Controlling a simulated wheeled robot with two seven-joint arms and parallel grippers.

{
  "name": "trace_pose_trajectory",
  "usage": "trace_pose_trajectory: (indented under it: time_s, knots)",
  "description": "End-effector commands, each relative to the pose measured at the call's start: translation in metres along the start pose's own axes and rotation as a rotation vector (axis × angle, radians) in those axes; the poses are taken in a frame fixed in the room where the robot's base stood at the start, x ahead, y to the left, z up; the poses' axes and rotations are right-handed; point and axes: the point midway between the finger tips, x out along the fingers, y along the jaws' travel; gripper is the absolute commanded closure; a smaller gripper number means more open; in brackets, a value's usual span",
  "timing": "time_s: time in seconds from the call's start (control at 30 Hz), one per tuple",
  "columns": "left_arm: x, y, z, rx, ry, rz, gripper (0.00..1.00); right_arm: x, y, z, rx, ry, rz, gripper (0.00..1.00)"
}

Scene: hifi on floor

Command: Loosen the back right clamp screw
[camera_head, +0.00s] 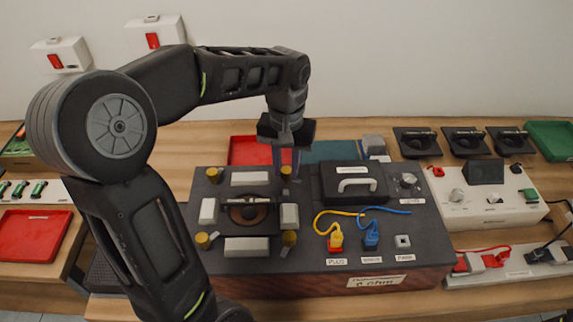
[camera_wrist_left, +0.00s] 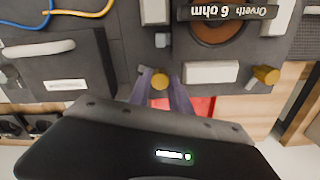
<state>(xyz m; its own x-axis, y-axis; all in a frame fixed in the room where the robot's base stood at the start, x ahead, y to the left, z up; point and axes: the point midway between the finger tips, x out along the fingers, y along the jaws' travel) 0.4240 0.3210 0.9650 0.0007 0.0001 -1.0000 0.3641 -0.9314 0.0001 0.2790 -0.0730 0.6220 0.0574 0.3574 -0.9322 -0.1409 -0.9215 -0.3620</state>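The back right clamp screw (camera_head: 286,172) is a small brass knob at the back right corner of the clamp plate on the dark box. It also shows in the wrist view (camera_wrist_left: 160,82), between my left fingertips. My left gripper (camera_head: 286,163) reaches down from above over this screw. Its two fingers are apart and stand on either side of the knob; I cannot tell whether they touch it. The other brass screws are at the back left (camera_head: 213,174), front left (camera_head: 202,240) and front right (camera_head: 289,238). My right gripper is not in view.
White blocks surround a round copper-coloured coil (camera_head: 247,214). A red tray (camera_head: 250,150) lies behind the box. A white instrument (camera_head: 487,203) stands at the right.

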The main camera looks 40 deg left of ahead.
Motion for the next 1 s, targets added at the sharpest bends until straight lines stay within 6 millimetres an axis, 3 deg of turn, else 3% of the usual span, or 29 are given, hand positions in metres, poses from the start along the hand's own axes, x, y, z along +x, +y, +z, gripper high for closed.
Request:
trace_pose_trajectory:
  time_s: [0.23, 0.57, 1.0]
  knots:
    - [0.000, 0.000, 0.000, 0.001, 0.000, 0.000, 0.55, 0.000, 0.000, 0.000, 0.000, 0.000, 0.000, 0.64]
    - [-0.003, 0.000, 0.000, 0.001, 0.001, 0.000, 0.55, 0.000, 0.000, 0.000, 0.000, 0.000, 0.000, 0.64]
    - [-0.065, 0.001, -0.001, 0.001, 0.003, 0.001, 0.55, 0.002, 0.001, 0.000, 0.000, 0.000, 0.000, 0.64]
